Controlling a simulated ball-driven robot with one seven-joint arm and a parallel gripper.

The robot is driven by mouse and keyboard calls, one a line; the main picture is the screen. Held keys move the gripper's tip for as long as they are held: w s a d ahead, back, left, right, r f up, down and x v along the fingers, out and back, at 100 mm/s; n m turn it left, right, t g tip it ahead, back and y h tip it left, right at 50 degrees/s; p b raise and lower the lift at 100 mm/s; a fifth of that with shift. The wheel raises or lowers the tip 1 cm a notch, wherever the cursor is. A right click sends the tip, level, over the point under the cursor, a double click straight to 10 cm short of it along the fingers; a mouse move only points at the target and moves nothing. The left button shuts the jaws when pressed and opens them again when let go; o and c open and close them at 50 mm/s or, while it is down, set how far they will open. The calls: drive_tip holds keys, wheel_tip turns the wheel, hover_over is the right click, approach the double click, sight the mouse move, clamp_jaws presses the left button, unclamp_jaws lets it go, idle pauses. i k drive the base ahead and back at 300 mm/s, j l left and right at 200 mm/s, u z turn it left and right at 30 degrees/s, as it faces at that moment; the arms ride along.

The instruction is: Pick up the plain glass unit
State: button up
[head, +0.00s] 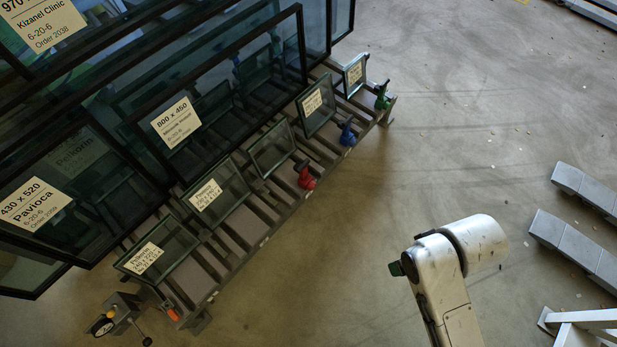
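The plain glass unit (272,149) is a small dark-framed pane with no label. It leans in the middle of the slatted rack (231,257), between two labelled small units (217,193) and (316,104). A red clamp-like piece (306,178) stands close to its lower right. My white arm (446,285) shows at the lower right, well apart from the rack. No gripper fingers show, so I cannot see their state.
Large labelled glass panes (217,95) stand close behind the small units. A blue piece (347,134) and a green piece (382,97) stand along the rack's front edge. A dial device (110,318) sits at the near end. Grey blocks (575,245) lie at right; floor between is clear.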

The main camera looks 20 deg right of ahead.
sight(270, 152)
drive_tip(key=u, duration=2.6)
drive_tip(key=z, duration=2.25)
drive_tip(key=i+z, duration=0.2)
drive_tip(key=i+l+z, duration=0.1)
drive_tip(key=i+z, duration=0.15)
drive_tip(key=i, duration=1.05)
